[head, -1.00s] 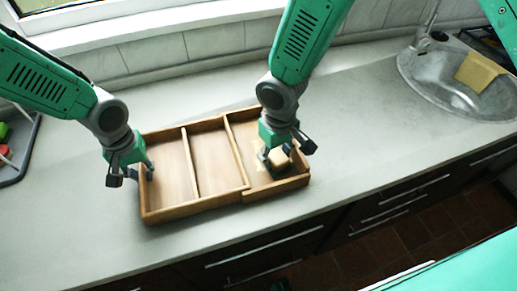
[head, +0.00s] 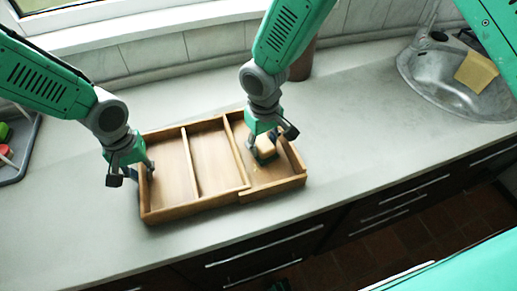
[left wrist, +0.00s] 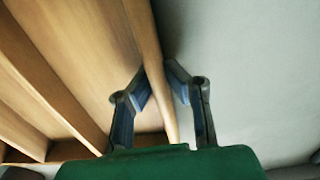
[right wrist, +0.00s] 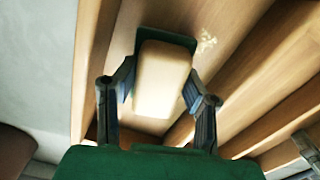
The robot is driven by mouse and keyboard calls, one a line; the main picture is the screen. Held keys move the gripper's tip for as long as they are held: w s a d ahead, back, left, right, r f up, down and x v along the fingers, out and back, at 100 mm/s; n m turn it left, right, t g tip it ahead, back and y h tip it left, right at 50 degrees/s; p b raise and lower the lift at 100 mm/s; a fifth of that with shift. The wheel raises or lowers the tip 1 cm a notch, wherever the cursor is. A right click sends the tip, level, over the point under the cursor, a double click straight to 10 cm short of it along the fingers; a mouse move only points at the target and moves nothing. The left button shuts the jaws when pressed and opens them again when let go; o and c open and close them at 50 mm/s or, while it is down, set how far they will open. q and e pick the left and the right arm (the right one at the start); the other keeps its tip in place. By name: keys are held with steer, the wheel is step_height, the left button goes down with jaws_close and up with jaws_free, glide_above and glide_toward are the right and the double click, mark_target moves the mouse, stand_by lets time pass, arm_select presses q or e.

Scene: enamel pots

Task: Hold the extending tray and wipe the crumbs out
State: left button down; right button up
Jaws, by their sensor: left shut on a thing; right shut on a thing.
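The wooden extending tray (head: 218,200) lies on the counter, with dividers forming long compartments and a sliding section at its right. My left gripper (head: 146,170) is shut on the tray's left wall; in the left wrist view that wall (left wrist: 150,60) runs between the fingers (left wrist: 160,85). My right gripper (head: 262,150) is shut on a pale block with a dark green underside (head: 267,152), down inside the right compartment. The block (right wrist: 162,80) fills the space between the fingers (right wrist: 160,85) in the right wrist view. Pale crumbs (right wrist: 207,40) lie on the compartment floor beside it.
A sink (head: 455,85) with a yellow cloth (head: 477,72) is at the right. A dark rack (head: 20,150) with colored items is at the far left. A brown vessel (head: 303,66) stands by the back wall behind my right arm. Counter right of the tray is clear.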

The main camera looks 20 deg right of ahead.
mark_target(270, 169)
steer(key=shift+w, duration=3)
steer(key=shift+s+d, duration=0.1)
steer(key=shift+s, duration=5.55)
steer(key=shift+r, duration=0.15)
step_height(270, 169, up, 13)
steer(key=shift+w, duration=0.1)
arm_select(q)
steer(key=shift+d, duration=0.1)
arm_select(e)
steer(key=d, duration=1)
